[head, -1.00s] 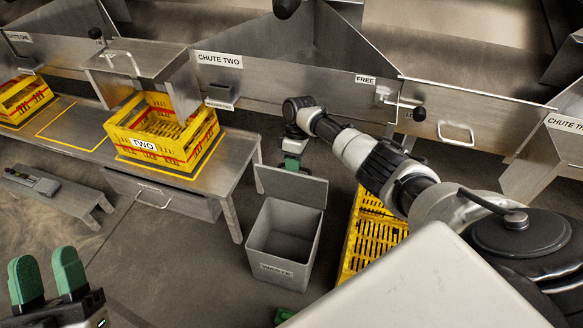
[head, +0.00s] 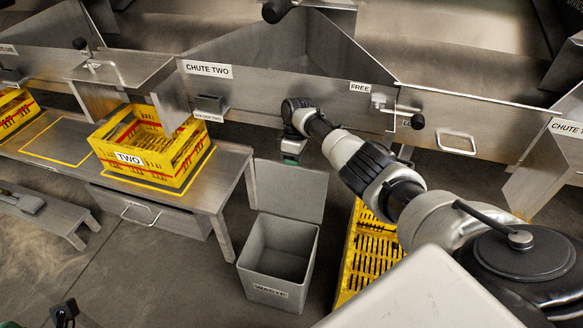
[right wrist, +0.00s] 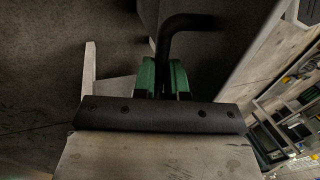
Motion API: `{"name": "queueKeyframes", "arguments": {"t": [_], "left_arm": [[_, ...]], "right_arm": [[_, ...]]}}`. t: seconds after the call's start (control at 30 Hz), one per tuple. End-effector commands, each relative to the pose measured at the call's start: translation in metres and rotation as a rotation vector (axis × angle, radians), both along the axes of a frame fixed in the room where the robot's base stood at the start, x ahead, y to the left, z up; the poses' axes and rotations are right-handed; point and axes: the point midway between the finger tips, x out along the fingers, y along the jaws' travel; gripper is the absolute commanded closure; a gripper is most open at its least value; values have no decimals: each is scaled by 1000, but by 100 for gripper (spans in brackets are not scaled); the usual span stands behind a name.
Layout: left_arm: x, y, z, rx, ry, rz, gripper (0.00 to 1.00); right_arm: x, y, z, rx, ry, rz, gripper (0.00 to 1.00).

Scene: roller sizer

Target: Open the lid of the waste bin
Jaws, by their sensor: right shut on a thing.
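The grey waste bin (head: 246,276) stands on the floor at the centre of the head view, and its empty inside shows. Its lid (head: 290,192) stands up steeply along the bin's far edge. My right gripper (head: 291,158) is at the lid's top edge, and the lid partly hides it. In the right wrist view its green fingers (right wrist: 163,80) are shut on a black bent bar (right wrist: 183,22), which looks like the lid's handle. My left gripper shows only as a dark part and a sliver of green at the bottom left; its jaws cannot be made out.
A bench (head: 215,180) with a yellow crate (head: 176,178) marked TWO stands left of the bin. Yellow crates (head: 368,255) lie close on its right, below my right arm. A metal wall (head: 245,95) with chutes runs behind. Floor in front of the bin is clear.

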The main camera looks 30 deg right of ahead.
Motion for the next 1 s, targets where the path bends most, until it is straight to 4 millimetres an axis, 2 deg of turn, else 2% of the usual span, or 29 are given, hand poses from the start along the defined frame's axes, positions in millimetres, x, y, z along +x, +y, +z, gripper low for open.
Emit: {"name": "queueKeyframes", "arguments": {"t": [0.03, 0.43, 0.47, 0.6, 0.87, 1.0], "left_arm": [[0, 0, -2, 0, 1, 0, 57], [0, 0, -2, 1, 2, 0, 57], [0, 0, -2, 1, 2, 0, 57], [0, 0, -2, 1, 3, 0, 57], [0, 0, -1, 1, 4, 0, 57], [2, -1, 7, 5, 16, 0, 57]], "right_arm": [[-7, -1, -11, -6, 26, -7, 100], [-7, -2, -10, -6, 26, -8, 100], [-7, -2, -10, -6, 26, -8, 83], [-5, -1, -8, -4, 20, -6, 62], [-4, -1, -5, -1, 13, -4, 62], [-4, -1, 7, -1, 12, -4, 62]]}}
